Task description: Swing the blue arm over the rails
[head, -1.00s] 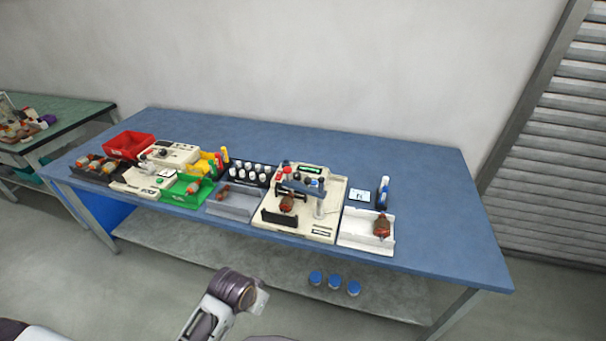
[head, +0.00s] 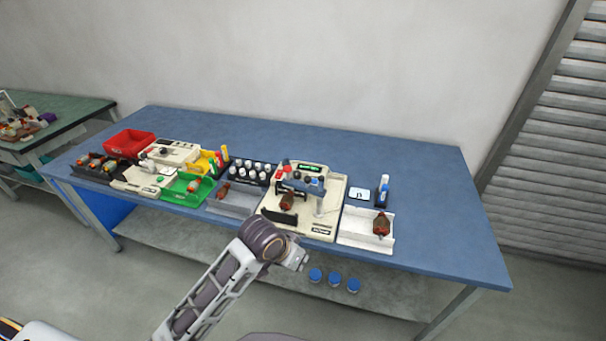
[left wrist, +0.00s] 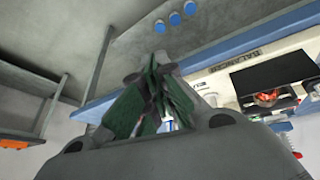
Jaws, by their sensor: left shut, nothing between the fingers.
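The cream balancer machine (head: 325,224) stands on the blue table right of centre. A dark blue arm (head: 301,188) spans its upper part beside a pale post. A reddish-brown armature (head: 287,201) sits below it; the rails are too small to make out. My left gripper (head: 301,262) is in front of the table's near edge, apart from the machine. In the left wrist view its green-padded fingers (left wrist: 158,92) are shut and empty. The machine's front (left wrist: 232,62), lettered BALANCER, lies to their right. My right gripper is in neither view.
A white tray (head: 352,237) with another armature (head: 381,224) stands right of the machine. A grey tray (head: 235,204), a green bin (head: 188,193) and a red bin (head: 130,141) are to the left. Blue-capped jars (head: 335,280) are below the table edge. The table's right end is clear.

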